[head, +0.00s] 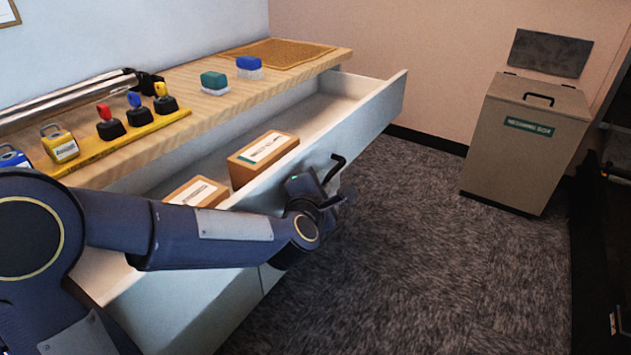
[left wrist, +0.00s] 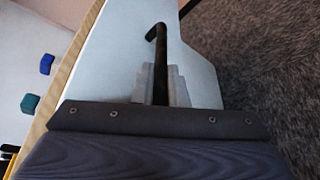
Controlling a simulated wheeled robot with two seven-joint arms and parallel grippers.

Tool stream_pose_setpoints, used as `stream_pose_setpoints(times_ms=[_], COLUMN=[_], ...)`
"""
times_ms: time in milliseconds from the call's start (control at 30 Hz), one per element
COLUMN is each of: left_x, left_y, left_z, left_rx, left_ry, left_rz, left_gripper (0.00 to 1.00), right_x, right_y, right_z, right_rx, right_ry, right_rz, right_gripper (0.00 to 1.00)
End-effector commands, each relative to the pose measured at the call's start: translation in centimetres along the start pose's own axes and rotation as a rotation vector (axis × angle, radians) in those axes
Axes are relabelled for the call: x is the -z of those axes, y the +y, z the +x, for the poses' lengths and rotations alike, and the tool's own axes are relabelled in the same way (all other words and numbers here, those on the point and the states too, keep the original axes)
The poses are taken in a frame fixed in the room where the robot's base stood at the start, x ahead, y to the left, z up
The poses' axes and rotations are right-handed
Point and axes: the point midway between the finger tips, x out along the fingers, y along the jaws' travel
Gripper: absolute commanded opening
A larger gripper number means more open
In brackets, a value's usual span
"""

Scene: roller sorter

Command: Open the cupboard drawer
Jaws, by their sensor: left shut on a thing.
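The white cupboard drawer (head: 365,120) stands pulled well out from under the wooden counter, and its inside shows. Its black bar handle (head: 336,165) is on the drawer front. My left gripper (head: 328,190) is at the handle and shut on it. In the left wrist view the handle (left wrist: 159,45) runs down between the grey fingers (left wrist: 160,85), against the white drawer front (left wrist: 115,60). My right gripper is in neither view.
Two labelled boxes (head: 263,158) lie in the drawer. Carpet between is clear.

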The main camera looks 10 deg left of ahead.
Motion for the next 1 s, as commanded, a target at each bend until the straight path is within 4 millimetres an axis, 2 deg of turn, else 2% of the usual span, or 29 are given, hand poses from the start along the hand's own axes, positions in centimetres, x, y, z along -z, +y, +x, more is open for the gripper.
stream_pose_setpoints(times_ms=[467,500,633,1000], left_x=[-0.12,-0.11,-0.13,-0.26], left_y=[-0.22,-0.22,-0.19,-0.04], left_z=[-0.08,-0.08,-0.08,-0.62], left_rx=[0.001,0.001,0.000,-0.001], left_ry=[0.003,0.003,0.003,0.000], left_rz=[0.000,0.000,-0.001,-0.001], left_gripper=[0.00,0.15,0.32,0.34], right_x=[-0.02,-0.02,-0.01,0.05], right_y=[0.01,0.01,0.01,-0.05], right_z=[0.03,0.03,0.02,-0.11], right_rx=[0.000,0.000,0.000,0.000], right_ry=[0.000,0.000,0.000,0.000], right_rz=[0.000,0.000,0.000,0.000], right_gripper=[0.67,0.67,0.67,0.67])
